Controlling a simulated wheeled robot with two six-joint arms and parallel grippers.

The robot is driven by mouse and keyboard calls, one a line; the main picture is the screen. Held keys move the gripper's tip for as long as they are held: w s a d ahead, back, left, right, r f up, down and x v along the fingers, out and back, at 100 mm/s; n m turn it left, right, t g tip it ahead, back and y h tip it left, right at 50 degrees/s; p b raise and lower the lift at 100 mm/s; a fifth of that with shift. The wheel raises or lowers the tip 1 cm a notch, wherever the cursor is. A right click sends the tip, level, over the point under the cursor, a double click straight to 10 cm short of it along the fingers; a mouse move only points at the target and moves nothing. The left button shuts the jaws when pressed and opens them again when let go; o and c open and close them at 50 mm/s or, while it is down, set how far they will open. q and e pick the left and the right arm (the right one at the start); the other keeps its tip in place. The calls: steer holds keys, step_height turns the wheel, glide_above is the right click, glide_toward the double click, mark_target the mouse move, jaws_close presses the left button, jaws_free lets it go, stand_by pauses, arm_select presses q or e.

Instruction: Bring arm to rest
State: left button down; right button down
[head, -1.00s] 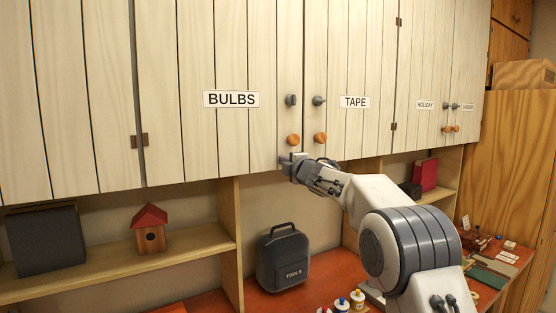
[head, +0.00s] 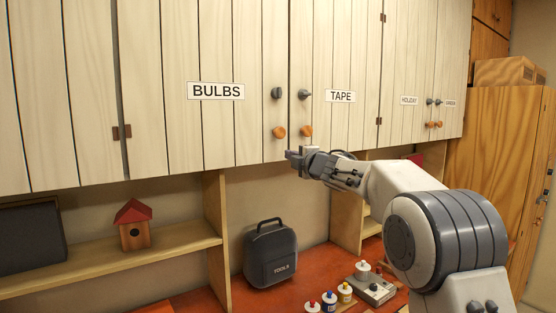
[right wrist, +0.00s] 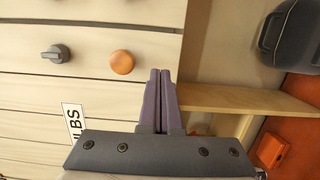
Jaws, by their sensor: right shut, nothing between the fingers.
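My right gripper (head: 292,156) is in the head view, raised just below the lower edge of the cabinet doors. Its arm comes in from the lower right. In the right wrist view its two fingers (right wrist: 160,100) lie together with nothing between them. An orange knob (head: 278,132) on the BULBS door is just above the gripper, and a second orange knob (head: 305,131) is on the TAPE door. The wrist view shows an orange knob (right wrist: 122,62) and a grey knob (right wrist: 56,53) beside the fingers, apart from them. My left gripper is not in view.
A dark TOOLS case (head: 270,254) stands on the red bench below. Several small bottles (head: 328,299) and a grey device (head: 374,288) are nearby. A red-roofed birdhouse (head: 134,226) sits on the left shelf (head: 178,243). The cabinet doors (head: 210,50) look closed.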

steer(key=s+d, duration=0.2)
steer(key=d, duration=0.3)
steer(key=s+a+f+m+g+h+b, duration=0.2)
steer(key=s+a+f+m+g, duration=0.3)
steer(key=s+f, duration=0.7)
steer(key=s+a+f+m+g+h+b, duration=0.25)
steer(key=s+a+f+m, duration=0.4)
steer(key=s+f, duration=0.6)
steer(key=s+d+f+m+g+b, duration=0.1)
steer(key=s+f+g, duration=0.3)
steer(key=s, duration=1)
steer(key=s+d+f+m+g+b, duration=0.1)
steer(key=s+f+g, duration=0.4)
steer(key=s+f, duration=0.6)
steer(key=s+m, duration=0.1)
steer(key=s, duration=0.2)
steer(key=shift+s+d+h, duration=0.2)
steer(key=shift+h, duration=0.15)
steer(key=shift+w+f+g, duration=0.1)
steer(key=shift+g, duration=0.15)
